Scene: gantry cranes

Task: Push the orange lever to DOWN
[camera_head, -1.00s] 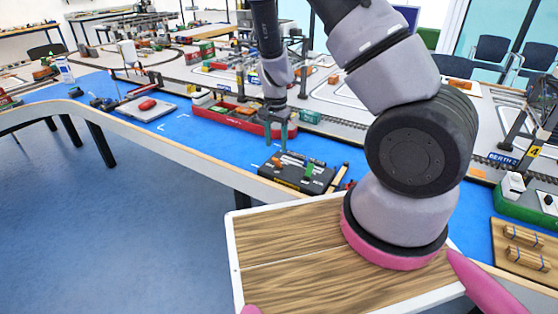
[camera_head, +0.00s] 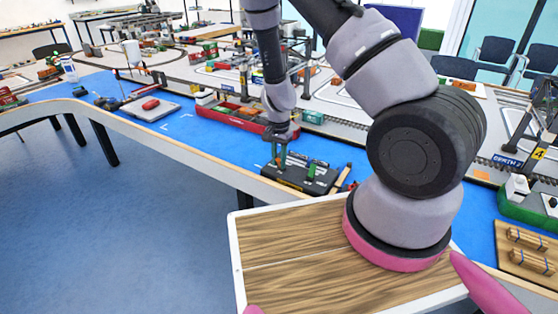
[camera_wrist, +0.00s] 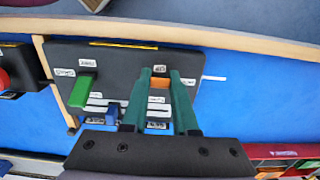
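The dark control box (camera_head: 318,184) lies on the blue table top near its front edge. In the wrist view, the box (camera_wrist: 190,58) carries a green lever (camera_wrist: 82,90), a blue lever (camera_wrist: 112,113) and the orange lever (camera_wrist: 160,82). My gripper (camera_wrist: 160,74) has teal fingers spread apart, one on each side of the orange lever. I cannot tell whether they touch it. The lever's lower part and some labels are hidden by the fingers. In the head view my gripper (camera_head: 279,158) is low at the box's left end, beside the green lever (camera_head: 311,170).
A red ship (camera_head: 238,118) with cargo lies behind the box. A red knob (camera_wrist: 3,79) on another dark unit is at the wrist view's left edge. A wooden tray (camera_head: 522,250) is at the right. Blue table is clear left of the box.

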